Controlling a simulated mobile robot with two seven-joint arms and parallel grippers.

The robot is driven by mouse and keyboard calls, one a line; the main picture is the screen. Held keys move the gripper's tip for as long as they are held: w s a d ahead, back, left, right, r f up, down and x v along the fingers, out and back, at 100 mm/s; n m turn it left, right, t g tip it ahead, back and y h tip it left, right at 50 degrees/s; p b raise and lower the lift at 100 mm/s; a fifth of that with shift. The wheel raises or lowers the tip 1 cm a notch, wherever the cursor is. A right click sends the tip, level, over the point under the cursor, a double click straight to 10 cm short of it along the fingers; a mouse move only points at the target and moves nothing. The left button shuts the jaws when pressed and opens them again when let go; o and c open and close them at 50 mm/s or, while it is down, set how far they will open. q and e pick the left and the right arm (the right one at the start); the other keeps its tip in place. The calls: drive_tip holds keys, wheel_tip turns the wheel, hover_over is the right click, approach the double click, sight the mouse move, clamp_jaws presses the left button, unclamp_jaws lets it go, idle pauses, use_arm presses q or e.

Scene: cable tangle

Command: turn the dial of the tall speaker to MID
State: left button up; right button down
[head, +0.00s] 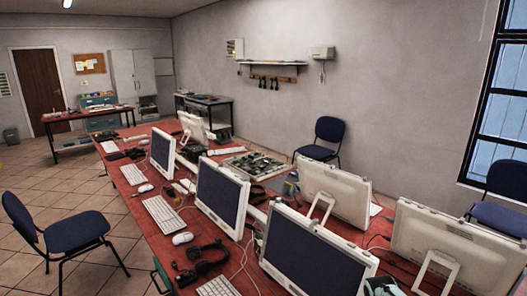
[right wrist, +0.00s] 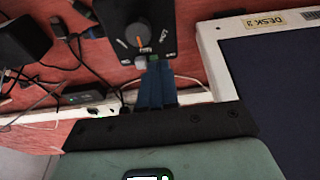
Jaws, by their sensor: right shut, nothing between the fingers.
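A black speaker (right wrist: 115,15) shows at the top of the right wrist view. Its face carries a round dark dial (right wrist: 138,34) with an orange mark on the edge nearer my gripper. Small white lettering stands around the dial, too small to read surely. A small grey knob sits below the dial. My right gripper (right wrist: 154,66) has blue fingers, shut and empty, with their tips close to the grey knob and short of the dial in the picture. Whether they touch the face I cannot tell. I cannot make out the speaker in the head view. My left gripper is not in view.
A white-framed monitor (right wrist: 213,50) labelled DESK 2 stands right of the speaker. Cables and plugs (right wrist: 78,42) lie tangled to its left, beside a black block (right wrist: 22,42). In the head view, monitors, keyboards and headsets crowd the red table (head: 205,270); chairs stand around it.

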drive_tip(key=shift+w+a+r+p, duration=0.1)
drive_tip(key=shift+r+p, duration=0.4)
drive_tip(key=shift+r, duration=0.7)
drive_tip(key=shift+w+r+p, duration=0.1)
drive_tip(key=shift+r+p, duration=0.35)
drive_tip(key=shift+r, duration=0.7)
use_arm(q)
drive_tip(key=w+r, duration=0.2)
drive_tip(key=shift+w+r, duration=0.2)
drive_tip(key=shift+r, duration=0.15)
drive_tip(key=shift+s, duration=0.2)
use_arm(e)
drive_tip(key=shift+s+f, duration=0.1)
drive_tip(key=shift+s, duration=0.05)
